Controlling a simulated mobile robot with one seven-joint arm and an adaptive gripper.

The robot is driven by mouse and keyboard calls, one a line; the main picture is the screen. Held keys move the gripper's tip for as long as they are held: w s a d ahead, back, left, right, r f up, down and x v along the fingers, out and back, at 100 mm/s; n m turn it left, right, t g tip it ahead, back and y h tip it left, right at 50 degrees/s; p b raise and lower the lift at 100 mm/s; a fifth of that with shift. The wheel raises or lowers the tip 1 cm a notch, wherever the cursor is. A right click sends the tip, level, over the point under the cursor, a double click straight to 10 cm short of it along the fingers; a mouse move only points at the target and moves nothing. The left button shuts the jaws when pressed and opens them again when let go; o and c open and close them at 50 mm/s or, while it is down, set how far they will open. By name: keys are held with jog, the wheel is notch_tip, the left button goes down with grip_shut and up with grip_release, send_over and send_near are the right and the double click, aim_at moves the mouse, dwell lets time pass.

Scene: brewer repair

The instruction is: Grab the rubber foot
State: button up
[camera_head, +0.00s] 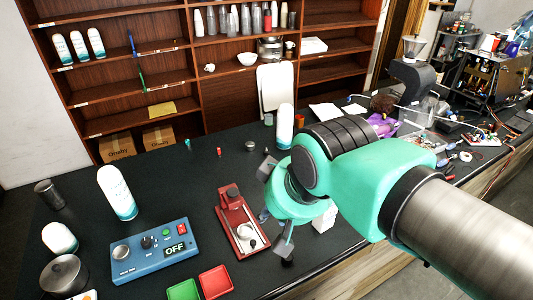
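My gripper (274,209) hangs over the black table, just right of the red tray device. Its two grey fingers stand spread apart on either side of the teal wrist, so it looks open. I see nothing held between them, but the wrist covers part of that space. A small dark piece (288,262) shows at the lower finger; I cannot tell whether it is a rubber foot or part of the finger. I cannot pick out the rubber foot for certain anywhere; it may be hidden behind my arm or too small to make out.
The red tray device (230,207) and a blue control box (150,252) reading OFF stand left of my gripper. Green (183,290) and red (216,281) trays lie in front. White bottles (117,193) stand on the table (165,190). A grinder (413,78) and tools crowd the right.

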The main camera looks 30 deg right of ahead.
jog(key=w+d+r+n+g+p, duration=0.1)
jog(key=w+d+r+n+p, duration=0.15)
jog(key=w, duration=0.65)
jog(key=w+d+r+n+p, duration=0.2)
jog(key=w+r+p, duration=0.15)
jog(key=w, duration=0.45)
jog(key=w+d+r+n+g+p, duration=0.1)
jog(key=w+d+r+n+p, duration=0.15)
jog(key=w, duration=0.65)
jog(key=n+g+p, duration=0.4)
jog(key=n+p, duration=0.6)
jog(key=p, duration=0.2)
send_over(266, 151)
notch_tip(266, 151, down, 25)
jog(key=shift+w+d+r, duration=0.15)
jog(key=shift+w+r, duration=0.05)
jog(key=shift+r, duration=0.05)
jog(key=shift+f, duration=0.15)
jog(key=shift+f+p, duration=0.3)
jog(key=shift+f, duration=3.85)
jog(key=shift+f, duration=0.1)
